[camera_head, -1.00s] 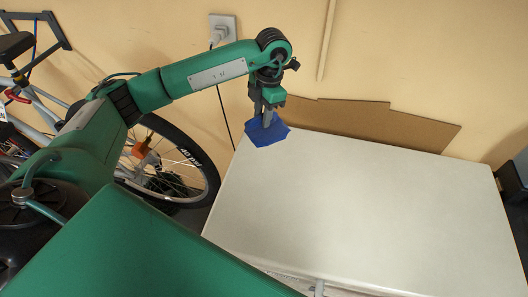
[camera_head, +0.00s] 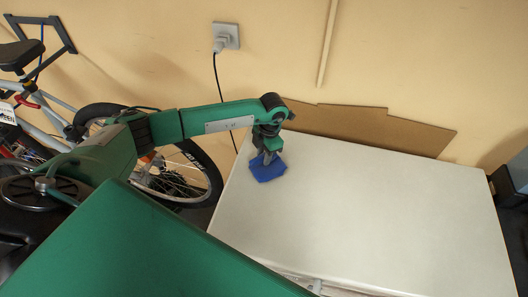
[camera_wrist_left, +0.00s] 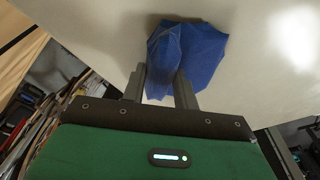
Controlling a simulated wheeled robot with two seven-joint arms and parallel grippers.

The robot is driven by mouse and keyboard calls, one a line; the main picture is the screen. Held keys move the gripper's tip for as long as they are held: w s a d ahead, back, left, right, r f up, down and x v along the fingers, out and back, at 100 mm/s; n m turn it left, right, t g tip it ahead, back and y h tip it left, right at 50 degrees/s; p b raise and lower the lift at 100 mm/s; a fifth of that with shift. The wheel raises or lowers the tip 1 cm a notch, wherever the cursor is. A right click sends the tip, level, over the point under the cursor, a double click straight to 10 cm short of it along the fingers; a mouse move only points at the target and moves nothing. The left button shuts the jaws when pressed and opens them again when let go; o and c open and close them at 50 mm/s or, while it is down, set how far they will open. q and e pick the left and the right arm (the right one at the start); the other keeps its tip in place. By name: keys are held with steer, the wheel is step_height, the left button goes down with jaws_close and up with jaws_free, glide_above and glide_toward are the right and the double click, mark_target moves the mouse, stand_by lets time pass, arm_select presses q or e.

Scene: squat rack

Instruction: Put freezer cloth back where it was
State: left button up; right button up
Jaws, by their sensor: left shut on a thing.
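The blue freezer cloth (camera_head: 268,169) is at the far left corner area of the white freezer top (camera_head: 370,215). My left gripper (camera_head: 268,157) points down and is shut on the cloth. In the left wrist view the crumpled cloth (camera_wrist_left: 190,52) spreads out beyond the two fingers (camera_wrist_left: 162,88), against the white top. I cannot tell whether the cloth touches the top. My right gripper is not in view.
A cardboard sheet (camera_head: 375,128) leans on the wall behind the freezer. A bicycle (camera_head: 175,178) stands to the left of the freezer. A wall outlet (camera_head: 226,36) has a cable hanging down. The rest of the freezer top is clear.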

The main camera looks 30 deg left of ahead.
arm_select(q)
steer(key=shift+f, duration=0.15)
steer(key=o, duration=0.9)
steer(key=shift+o, duration=0.2)
steer(key=shift+r, duration=0.3)
steer(key=shift+w+r, duration=0.15)
steer(key=shift+r, duration=0.15)
step_height(320, 180, up, 11)
steer(key=w+b, duration=0.1)
steer(key=b, duration=0.2)
steer(key=shift+w+d, duration=0.15)
steer(key=shift+d, duration=0.3)
